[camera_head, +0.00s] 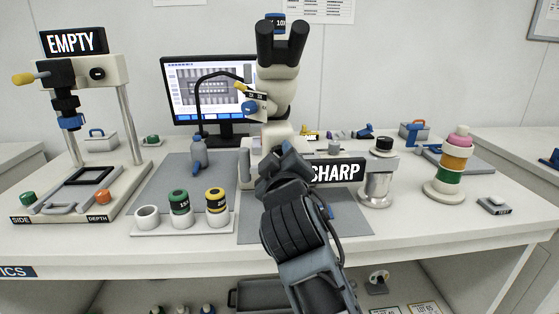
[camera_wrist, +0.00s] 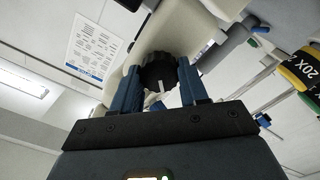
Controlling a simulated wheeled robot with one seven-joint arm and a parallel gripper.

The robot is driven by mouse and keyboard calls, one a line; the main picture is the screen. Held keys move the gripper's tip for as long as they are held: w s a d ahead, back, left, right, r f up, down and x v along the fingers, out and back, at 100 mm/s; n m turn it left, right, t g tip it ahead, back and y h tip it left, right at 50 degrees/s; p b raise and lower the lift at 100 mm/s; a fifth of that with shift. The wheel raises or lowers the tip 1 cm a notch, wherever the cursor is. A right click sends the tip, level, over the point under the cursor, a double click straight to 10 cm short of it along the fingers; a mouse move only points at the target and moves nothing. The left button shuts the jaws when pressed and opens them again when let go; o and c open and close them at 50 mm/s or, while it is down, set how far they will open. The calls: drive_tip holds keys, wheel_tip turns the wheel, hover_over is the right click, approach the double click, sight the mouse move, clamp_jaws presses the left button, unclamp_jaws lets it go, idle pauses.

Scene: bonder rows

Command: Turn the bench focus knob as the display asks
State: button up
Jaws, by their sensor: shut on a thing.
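The bench microscope (camera_head: 280,85) stands in the middle of the bench. A black sign reading SHARP (camera_head: 338,172) stands right of my gripper. My gripper (camera_head: 275,155) is at the microscope's lower body in the head view, where my wrist hides much of the base. In the wrist view my gripper (camera_wrist: 158,84) has its two blue fingers on either side of a dark round focus knob (camera_wrist: 158,72) with a white mark line. The fingers are shut on the knob. The knob is hidden behind my arm in the head view.
A monitor (camera_head: 209,92) stands behind. At left is a stand with an EMPTY sign (camera_head: 74,41). A white tray (camera_head: 180,223) with several rings sits left of my arm. A stack of colored rings (camera_head: 452,160) stands at right. The bench's front right is mostly clear.

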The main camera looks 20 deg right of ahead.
drive_tip(key=shift+f, duration=0.15)
drive_tip(key=o, duration=1.1)
drive_tip(key=shift+c, duration=0.2)
drive_tip(key=v, duration=0.7)
drive_tip(key=shift+s, duration=0.35)
drive_tip(key=shift+a, duration=0.1)
